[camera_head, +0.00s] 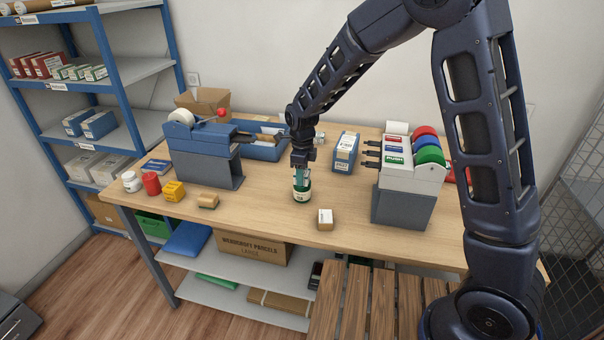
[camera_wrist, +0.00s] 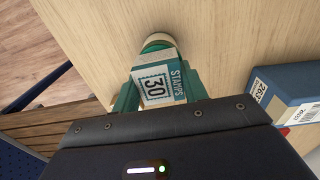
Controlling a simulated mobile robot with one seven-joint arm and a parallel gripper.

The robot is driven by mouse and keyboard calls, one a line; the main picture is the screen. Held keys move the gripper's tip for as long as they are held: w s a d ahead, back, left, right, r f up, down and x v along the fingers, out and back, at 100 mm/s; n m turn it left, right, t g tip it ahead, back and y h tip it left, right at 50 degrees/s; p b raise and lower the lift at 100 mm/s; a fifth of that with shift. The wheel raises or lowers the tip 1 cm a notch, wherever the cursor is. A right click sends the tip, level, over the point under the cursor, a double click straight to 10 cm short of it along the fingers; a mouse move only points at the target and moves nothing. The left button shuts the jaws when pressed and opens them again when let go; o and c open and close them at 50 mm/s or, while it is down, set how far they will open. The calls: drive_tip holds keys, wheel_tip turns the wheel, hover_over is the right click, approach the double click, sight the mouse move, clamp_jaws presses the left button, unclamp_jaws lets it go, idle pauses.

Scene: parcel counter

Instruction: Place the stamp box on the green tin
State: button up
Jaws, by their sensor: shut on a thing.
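The stamp box (camera_wrist: 156,84), teal and white with a "30" on it, is between the teal fingers of my gripper (camera_wrist: 160,92) in the wrist view. In the head view my gripper (camera_head: 302,172) points straight down with the box, which is small and partly hidden by the fingers. The green tin (camera_head: 301,195), with a pale label, stands upright on the counter directly below. I cannot tell whether the box touches the tin's top.
A blue labelled box (camera_head: 345,152) stands behind to the right, near a grey stand (camera_head: 403,190) with coloured rolls. A blue tape machine (camera_head: 203,150) is at left. The counter (camera_head: 262,205) is clear around the tin.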

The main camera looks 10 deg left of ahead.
drive_tip(key=o, duration=1)
